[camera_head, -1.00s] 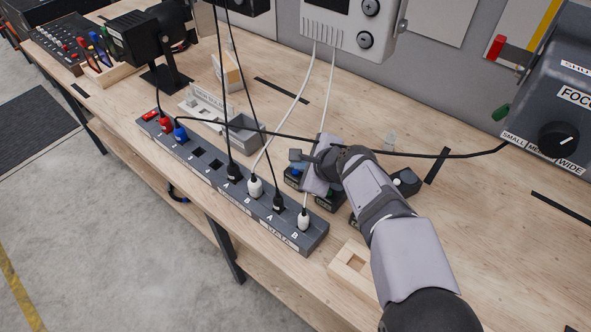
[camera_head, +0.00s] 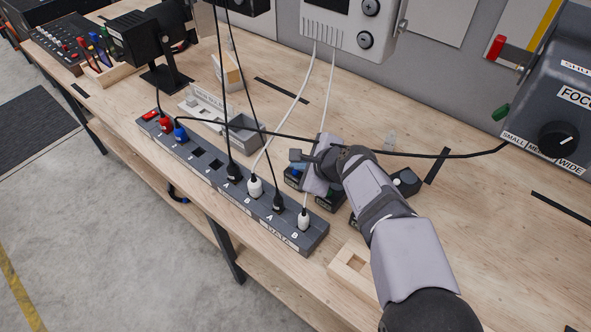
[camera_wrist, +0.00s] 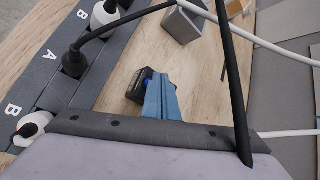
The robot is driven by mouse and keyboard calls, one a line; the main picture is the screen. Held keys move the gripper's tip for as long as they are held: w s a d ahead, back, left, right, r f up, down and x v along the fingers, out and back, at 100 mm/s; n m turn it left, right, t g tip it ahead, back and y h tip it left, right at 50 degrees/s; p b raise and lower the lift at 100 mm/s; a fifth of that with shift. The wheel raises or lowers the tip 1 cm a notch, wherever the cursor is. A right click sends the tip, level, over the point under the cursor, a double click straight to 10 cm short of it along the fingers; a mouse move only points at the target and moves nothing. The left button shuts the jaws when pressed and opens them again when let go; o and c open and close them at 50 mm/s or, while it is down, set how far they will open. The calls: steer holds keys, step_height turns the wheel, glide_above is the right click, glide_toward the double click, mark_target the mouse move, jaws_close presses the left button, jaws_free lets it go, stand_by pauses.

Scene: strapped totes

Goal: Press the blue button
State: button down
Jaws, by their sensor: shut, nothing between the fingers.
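The blue button sits on a small black box (camera_wrist: 137,88). In the wrist view the button (camera_wrist: 148,84) shows just left of my fingertips, partly covered by them. In the head view a blue patch on this box (camera_head: 291,176) shows beside my gripper. My gripper (camera_wrist: 158,78) is shut and empty, its blue fingers together and pointing at the box.
Other small black boxes (camera_head: 405,182) stand close by. A power strip (camera_head: 318,232) with several plugs runs along the bench's front edge. Black and white cables cross near my gripper, and one black cable (camera_wrist: 232,70) passes close to the wrist camera. A grey bin (camera_head: 243,131) stands to the left.

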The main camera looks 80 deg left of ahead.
steer(key=shift+f, duration=0.2)
steer(key=shift+f, duration=0.25)
stand_by(0.6)
steer(key=shift+r, duration=0.1)
steer(key=shift+r+p, duration=0.3)
steer(key=shift+r, duration=0.05)
stand_by(0.3)
step_height(320, 180, up, 6)
steer(key=p, duration=0.5)
steer(key=shift+p, duration=0.35)
